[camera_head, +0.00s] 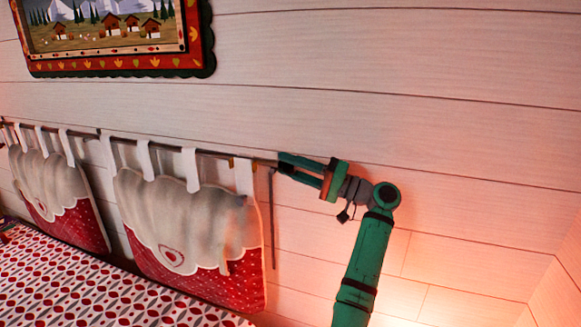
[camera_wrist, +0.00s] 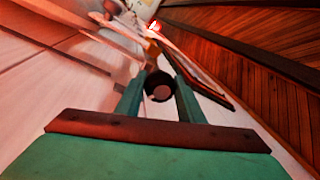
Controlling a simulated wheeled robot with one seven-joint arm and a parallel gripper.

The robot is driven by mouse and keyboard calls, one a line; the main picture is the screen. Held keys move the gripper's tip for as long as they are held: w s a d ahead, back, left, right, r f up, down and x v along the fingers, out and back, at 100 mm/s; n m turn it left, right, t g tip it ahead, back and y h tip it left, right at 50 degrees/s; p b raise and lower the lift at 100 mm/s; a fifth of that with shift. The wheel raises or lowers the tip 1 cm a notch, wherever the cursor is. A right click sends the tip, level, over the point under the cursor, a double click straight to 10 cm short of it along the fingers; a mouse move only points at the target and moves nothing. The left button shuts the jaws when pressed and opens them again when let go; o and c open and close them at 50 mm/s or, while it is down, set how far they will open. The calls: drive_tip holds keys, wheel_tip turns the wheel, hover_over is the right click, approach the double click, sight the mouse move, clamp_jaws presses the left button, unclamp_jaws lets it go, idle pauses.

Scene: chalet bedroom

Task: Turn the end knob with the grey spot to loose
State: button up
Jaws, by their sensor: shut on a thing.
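The end knob (camera_wrist: 154,79) is dark and round, with a paler greyish spot on the end that faces the wrist camera. It sits at the end of the thin curtain rail (camera_head: 216,153) along the wall. My gripper (camera_head: 282,163) is at the right end of this rail, its green fingers reaching left. In the wrist view, my gripper (camera_wrist: 160,86) has one finger on each side of the knob and is shut on it.
Two cloth hangings, a right one (camera_head: 185,220) and a left one (camera_head: 50,190), hang by white loops from the rail. A patterned bed cover (camera_head: 70,275) lies below. A framed picture (camera_head: 110,62) hangs above. The wall right of my arm is bare.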

drive_tip(key=shift+f, duration=0.1)
drive_tip(key=o, duration=1.1)
drive_tip(key=shift+c, duration=0.2)
drive_tip(key=v, duration=1.1)
